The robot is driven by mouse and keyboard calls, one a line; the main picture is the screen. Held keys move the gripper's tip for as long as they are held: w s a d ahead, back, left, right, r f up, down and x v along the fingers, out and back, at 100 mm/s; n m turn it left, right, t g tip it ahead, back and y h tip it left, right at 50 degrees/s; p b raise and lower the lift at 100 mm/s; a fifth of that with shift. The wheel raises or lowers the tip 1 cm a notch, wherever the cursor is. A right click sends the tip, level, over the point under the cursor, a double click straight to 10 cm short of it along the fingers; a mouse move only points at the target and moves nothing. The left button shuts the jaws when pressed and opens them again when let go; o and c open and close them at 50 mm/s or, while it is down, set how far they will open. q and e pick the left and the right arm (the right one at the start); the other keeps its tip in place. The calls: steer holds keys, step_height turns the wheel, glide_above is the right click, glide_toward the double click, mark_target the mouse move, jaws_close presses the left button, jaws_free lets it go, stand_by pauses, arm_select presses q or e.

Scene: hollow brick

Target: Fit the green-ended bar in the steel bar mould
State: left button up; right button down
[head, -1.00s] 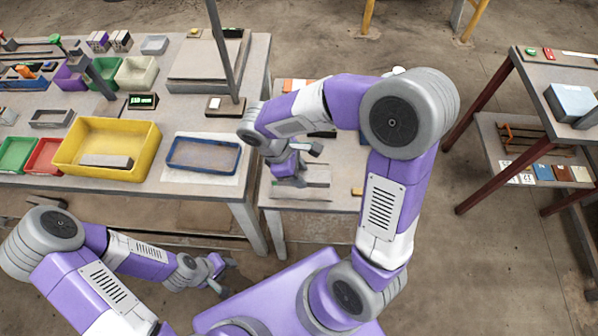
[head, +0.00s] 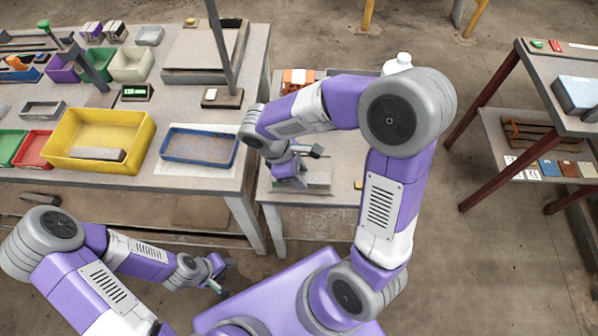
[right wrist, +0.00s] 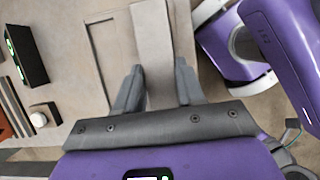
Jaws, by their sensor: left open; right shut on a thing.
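In the right wrist view a plain grey-beige bar (right wrist: 152,45) lies between the two fingers of my right gripper (right wrist: 157,88), which is shut on it. No green end shows on the visible part of the bar. Left of it is a pale flat piece with a dark rectangular outline (right wrist: 108,50); I cannot tell surely whether this is the steel bar mould. In the head view my right gripper (head: 293,176) is low over the small table, and its arm hides part of the work there. My left gripper (head: 222,276) is open and empty, near my base.
The small table (head: 340,205) holds an orange item (head: 297,80) at its back. On the large bench at left are a yellow bin (head: 98,140) with a grey block (head: 97,154), and a blue tray (head: 199,146). A red-legged table (head: 490,155) stands at right.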

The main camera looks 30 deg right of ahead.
steer(key=shift+f+b, duration=0.5)
steer(key=shift+f, duration=0.3)
stand_by(0.5)
steer(key=c, duration=0.6)
jaws_free()
steer(key=shift+r, duration=0.1)
steer(key=p+v, duration=0.3)
steer(key=v, duration=0.4)
steer(key=shift+a+r, duration=0.1)
steer(key=shift+r, duration=0.1)
